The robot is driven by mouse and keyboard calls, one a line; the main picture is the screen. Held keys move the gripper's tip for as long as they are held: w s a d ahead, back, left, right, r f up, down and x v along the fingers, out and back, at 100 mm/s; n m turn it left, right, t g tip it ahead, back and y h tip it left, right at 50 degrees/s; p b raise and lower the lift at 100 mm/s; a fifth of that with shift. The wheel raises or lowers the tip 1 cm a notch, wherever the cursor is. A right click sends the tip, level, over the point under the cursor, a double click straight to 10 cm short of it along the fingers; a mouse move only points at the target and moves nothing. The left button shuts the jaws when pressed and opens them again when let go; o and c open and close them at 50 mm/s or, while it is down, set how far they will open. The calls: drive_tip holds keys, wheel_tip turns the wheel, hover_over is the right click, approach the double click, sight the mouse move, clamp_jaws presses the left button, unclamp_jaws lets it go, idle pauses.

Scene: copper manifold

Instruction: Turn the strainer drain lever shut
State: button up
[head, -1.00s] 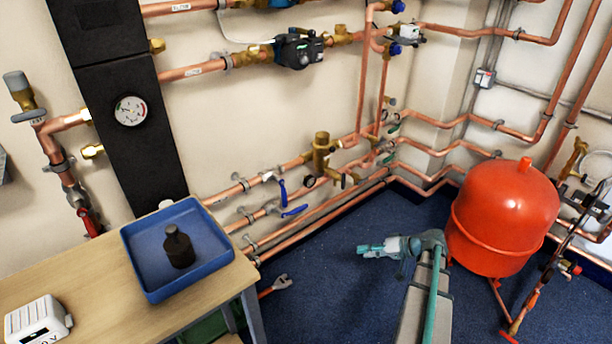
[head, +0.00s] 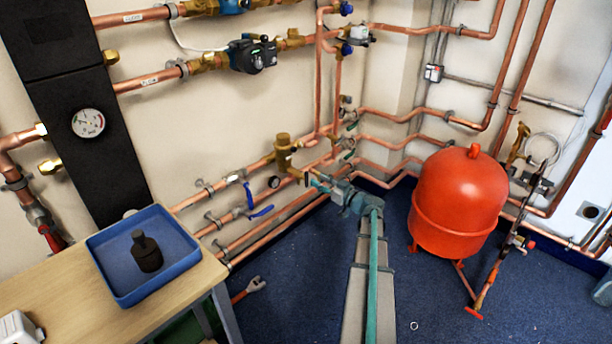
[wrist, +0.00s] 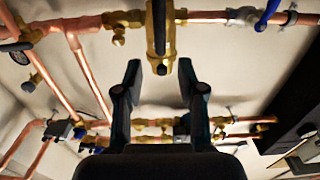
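The brass strainer (head: 283,152) stands on the upper of the low copper pipes in the head view. A small brass drain branch (head: 298,174) sticks out from it towards my gripper (head: 318,180). In the wrist view a brass body (wrist: 153,45) shows at top centre with a dark lever (wrist: 159,28) lying along it, apparently the drain lever. My gripper (wrist: 159,68) is open, its two dark fingers spread either side of the lower end of this fitting. Nothing is held. I cannot tell whether a fingertip touches the lever.
Copper pipes run close along the wall. A red tank (head: 460,205) stands to the right. A bench with a blue tray (head: 112,277) is at left.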

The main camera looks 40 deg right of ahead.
sight(308, 175)
drive_tip(key=w, duration=0.4)
drive_tip(key=w+a, duration=0.1)
drive_tip(key=w, duration=0.2)
clamp_jaws()
